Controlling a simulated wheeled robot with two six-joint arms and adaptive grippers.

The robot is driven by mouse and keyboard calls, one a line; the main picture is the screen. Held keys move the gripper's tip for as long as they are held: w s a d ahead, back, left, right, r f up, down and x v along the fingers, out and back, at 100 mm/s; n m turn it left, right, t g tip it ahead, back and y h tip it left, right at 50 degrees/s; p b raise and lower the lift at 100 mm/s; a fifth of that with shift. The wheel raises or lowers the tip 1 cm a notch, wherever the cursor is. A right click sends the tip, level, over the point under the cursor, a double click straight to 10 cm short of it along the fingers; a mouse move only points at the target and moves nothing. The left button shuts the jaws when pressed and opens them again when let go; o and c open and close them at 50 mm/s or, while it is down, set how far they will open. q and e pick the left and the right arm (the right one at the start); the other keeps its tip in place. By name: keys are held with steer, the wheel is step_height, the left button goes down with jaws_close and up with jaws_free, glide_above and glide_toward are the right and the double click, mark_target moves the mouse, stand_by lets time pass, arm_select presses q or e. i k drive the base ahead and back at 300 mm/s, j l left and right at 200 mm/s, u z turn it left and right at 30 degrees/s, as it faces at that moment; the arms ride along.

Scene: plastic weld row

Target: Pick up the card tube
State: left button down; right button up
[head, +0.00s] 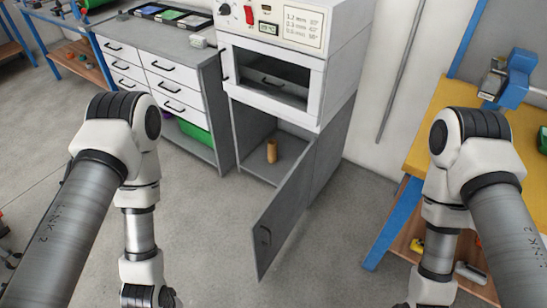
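The card tube (272,151), a small tan-brown cylinder, stands upright inside the grey cabinet (235,139) below the white oven. The cabinet's door (283,222) is swung open towards me, to the right of the tube, and leaves the tube in view. My left and right arms reach down at the two sides of the head view, well apart from the tube. Both grippers are below the bottom edge of the picture, so their fingers are hidden.
The white oven (315,95) sits above the cabinet. A drawer unit (165,90) stands to the left, with a green bin (196,137) on its lower shelf. A yellow workbench (430,160) with a blue vise (517,80) is at right. The floor in front is clear.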

mark_target(272, 142)
steer(key=i+j+z, duration=0.35)
steer(key=j+z, duration=0.15)
steer(key=j, duration=0.2)
steer(key=i+j+z, duration=0.25)
steer(key=j, duration=0.2)
steer(key=j+z, duration=0.25)
steer(key=j, duration=0.15)
steer(key=i+j+z, duration=0.1)
steer(key=j+z, duration=0.2)
steer(key=j, duration=0.15)
steer(key=j+z, duration=0.35)
steer(key=i+j+z, duration=0.1)
steer(key=j+z, duration=0.2)
steer(key=j, duration=0.2)
